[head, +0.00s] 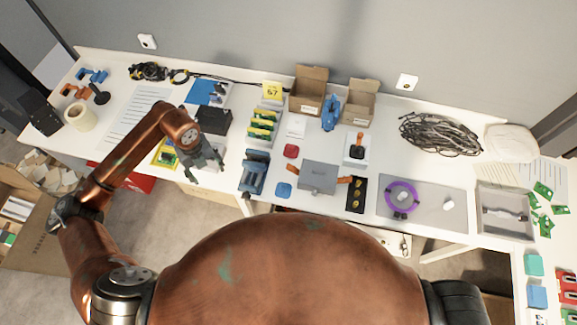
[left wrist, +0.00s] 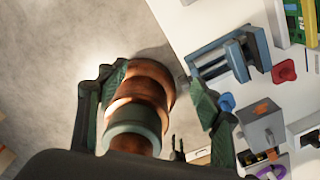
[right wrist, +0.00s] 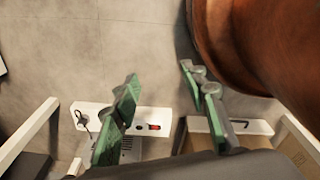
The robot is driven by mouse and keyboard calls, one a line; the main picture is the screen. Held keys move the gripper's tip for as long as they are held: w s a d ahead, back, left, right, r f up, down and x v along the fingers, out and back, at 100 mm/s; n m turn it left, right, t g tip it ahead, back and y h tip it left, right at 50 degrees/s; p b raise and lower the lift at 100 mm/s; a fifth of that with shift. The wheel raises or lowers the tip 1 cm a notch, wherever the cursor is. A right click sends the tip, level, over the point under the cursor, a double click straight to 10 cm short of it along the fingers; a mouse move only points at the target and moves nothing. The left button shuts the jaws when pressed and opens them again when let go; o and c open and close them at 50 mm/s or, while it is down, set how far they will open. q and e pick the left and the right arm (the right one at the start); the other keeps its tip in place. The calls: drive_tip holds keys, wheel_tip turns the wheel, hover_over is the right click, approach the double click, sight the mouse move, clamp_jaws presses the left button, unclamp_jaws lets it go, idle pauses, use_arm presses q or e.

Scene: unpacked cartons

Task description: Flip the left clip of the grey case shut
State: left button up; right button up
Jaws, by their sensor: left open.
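The grey case (head: 318,177) sits near the front edge of the table, right of centre in the head view. Its orange left clip (head: 292,171) sticks out sideways from the case, and an orange right clip (head: 344,180) sticks out on the other side. The case also shows at the right of the left wrist view (left wrist: 262,131). My left gripper (head: 207,163) is open and empty, well to the left of the case and apart from it. My right gripper (right wrist: 159,75) is open and empty over the floor, and the head view does not show it.
A blue-grey clamp-like block (head: 253,172) stands between my left gripper and the case. A red piece (head: 291,151) and a blue piece (head: 284,190) lie close to the case.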

drive_tip(key=shift+w+d, duration=0.1)
drive_tip(key=shift+w, duration=0.2)
drive_tip(key=shift+c, duration=0.4)
